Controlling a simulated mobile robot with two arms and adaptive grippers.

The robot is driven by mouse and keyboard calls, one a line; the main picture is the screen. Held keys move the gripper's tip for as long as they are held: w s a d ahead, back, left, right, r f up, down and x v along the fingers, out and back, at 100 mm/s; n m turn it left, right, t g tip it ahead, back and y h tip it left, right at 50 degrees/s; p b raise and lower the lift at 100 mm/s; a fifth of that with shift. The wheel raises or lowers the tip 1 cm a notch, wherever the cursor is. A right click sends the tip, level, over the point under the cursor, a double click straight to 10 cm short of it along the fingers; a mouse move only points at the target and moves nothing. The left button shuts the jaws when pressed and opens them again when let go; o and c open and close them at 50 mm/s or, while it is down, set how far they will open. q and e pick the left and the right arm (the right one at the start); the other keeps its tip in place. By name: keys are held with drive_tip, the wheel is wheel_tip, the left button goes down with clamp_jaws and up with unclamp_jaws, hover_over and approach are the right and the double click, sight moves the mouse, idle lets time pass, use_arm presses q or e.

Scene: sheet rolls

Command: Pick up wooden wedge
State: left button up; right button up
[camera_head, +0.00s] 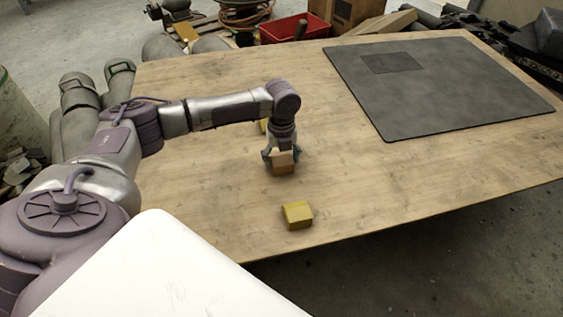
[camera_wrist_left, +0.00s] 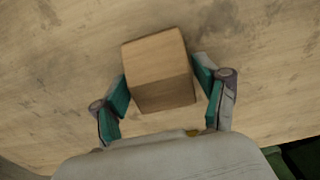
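The wooden wedge (camera_head: 284,163) is a small light-brown block on the wooden table, under my left gripper (camera_head: 281,155). In the left wrist view the wedge (camera_wrist_left: 158,70) lies between the two teal-padded fingers of my left gripper (camera_wrist_left: 164,95). A gap shows beside the right finger, and the left finger is very close to the block or touching it. The fingers are spread on either side of it. My right gripper is in neither view.
A yellow block (camera_head: 297,214) lies nearer the front edge of the table (camera_head: 200,205). Another yellow piece (camera_head: 263,126) is partly hidden behind my left arm. A dark grey mat (camera_head: 450,95) covers the back right. A red bin (camera_head: 293,28) stands beyond the table.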

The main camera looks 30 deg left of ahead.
use_arm(q)
drive_tip(key=c, duration=0.7)
drive_tip(key=shift+r, duration=0.1)
drive_tip(key=shift+c, duration=0.2)
